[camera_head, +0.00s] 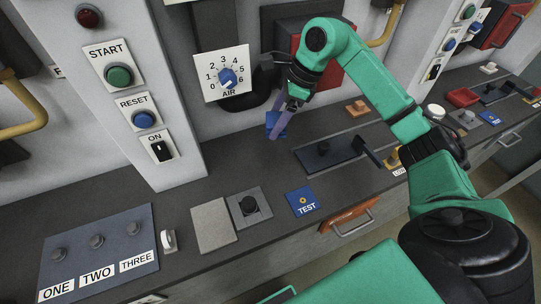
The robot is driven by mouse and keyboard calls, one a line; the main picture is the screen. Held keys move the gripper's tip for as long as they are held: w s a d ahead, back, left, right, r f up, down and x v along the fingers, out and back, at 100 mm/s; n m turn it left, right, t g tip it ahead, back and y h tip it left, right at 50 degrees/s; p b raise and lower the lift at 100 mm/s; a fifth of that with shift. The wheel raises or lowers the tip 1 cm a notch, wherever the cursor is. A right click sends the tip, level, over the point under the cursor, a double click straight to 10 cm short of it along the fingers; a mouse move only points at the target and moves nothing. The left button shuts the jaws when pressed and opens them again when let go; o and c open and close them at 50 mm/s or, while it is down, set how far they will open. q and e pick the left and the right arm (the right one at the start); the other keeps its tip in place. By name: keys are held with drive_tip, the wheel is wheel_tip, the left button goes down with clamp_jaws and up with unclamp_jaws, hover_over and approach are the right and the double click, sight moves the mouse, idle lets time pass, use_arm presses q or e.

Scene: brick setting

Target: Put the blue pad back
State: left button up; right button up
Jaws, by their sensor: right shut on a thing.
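My right gripper (280,122) is shut on the blue pad (271,119), holding it above the back of the grey counter, to the right of the AIR dial. The pad is small and square, and the purplish fingers partly cover it. Whether it touches the counter or wall is hard to tell. My left gripper is not in view.
A bare light grey plate (213,226) lies beside a plate with a black knob (249,205). A blue TEST plate (303,202) is right of them. A dark lever plate (329,153) lies behind. The START column (125,85) rises at left.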

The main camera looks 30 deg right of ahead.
wheel_tip(320, 180, down, 5)
drive_tip(key=s+p, duration=0.1)
drive_tip(key=s, duration=0.1)
drive_tip(key=p, duration=0.2)
hover_over(272, 169)
drive_tip(key=d, duration=0.1)
drive_tip(key=f, duration=0.7)
drive_tip(key=shift+s+f, duration=0.2)
drive_tip(key=shift+f, duration=0.05)
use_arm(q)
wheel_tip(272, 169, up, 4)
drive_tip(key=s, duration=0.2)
use_arm(e)
drive_tip(key=f, duration=0.3)
drive_tip(key=shift+s+f+p, duration=0.2)
drive_tip(key=shift+f+p, duration=0.2)
drive_tip(key=shift+f, duration=0.1)
drive_tip(key=shift+w+f, duration=0.1)
drive_tip(key=o, duration=1)
drive_tip(key=shift+r, duration=0.2)
drive_tip(key=shift+d+r+b, duration=0.2)
drive_tip(key=shift+d+b, duration=0.05)
drive_tip(key=shift+b, duration=0.05)
use_arm(q)
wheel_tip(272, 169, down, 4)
drive_tip(key=b, duration=0.4)
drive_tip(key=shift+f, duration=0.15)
use_arm(e)
drive_tip(key=v, duration=1.1)
drive_tip(key=shift+r, duration=0.25)
